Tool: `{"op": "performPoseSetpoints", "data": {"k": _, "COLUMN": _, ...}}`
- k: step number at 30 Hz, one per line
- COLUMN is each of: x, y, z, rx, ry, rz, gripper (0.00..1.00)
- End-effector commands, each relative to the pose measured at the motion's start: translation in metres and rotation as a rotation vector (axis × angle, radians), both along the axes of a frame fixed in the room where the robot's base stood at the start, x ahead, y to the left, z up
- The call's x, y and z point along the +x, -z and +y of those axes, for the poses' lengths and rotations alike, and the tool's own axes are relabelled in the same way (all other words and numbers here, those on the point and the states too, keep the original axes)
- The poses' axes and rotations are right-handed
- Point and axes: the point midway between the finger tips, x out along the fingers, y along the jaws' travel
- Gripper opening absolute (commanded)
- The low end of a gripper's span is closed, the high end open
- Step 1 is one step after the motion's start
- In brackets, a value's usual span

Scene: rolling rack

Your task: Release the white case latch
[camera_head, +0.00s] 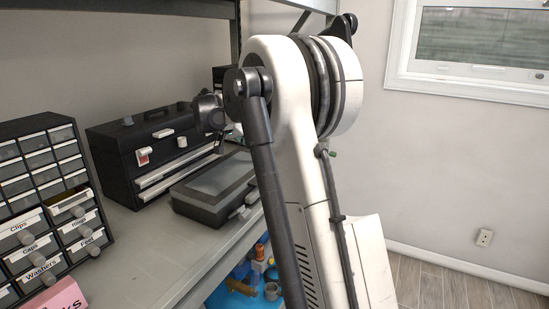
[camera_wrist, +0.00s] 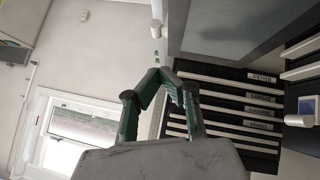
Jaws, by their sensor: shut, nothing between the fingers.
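In the head view, a dark flat case (camera_head: 213,187) with a grey lid lies on the shelf, and a small pale latch (camera_head: 240,212) shows on its front side. A black toolbox (camera_head: 115,160) behind it has a red-and-white latch (camera_head: 143,156) and a white latch (camera_head: 181,142). I cannot tell from these views which latch the task names. My gripper (camera_wrist: 163,73) is shut and empty in the wrist view, its fingertips together below a white cylindrical piece (camera_wrist: 156,27). I cannot tell how far apart they are. My arm hides part of the shelf in the head view.
A black cabinet of labelled drawers (camera_head: 42,160) and a pink box (camera_head: 60,296) stand at the left. Blue items (camera_head: 232,293) lie below the shelf. Labelled dark drawers (camera_wrist: 235,115) fill the wrist view's right. The shelf (camera_head: 150,245) has free room in front.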

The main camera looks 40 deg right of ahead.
Motion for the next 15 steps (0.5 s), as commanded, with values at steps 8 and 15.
{"op": "performPoseSetpoints", "data": {"k": 8, "x": 0.013, "y": 0.002, "z": -0.020, "rx": -0.030, "ry": 0.052, "rz": -0.009, "gripper": 0.00}}
{"op": "performPoseSetpoints", "data": {"k": 15, "x": 0.013, "y": 0.003, "z": -0.021, "rx": -0.031, "ry": 0.055, "rz": -0.009, "gripper": 0.00}}
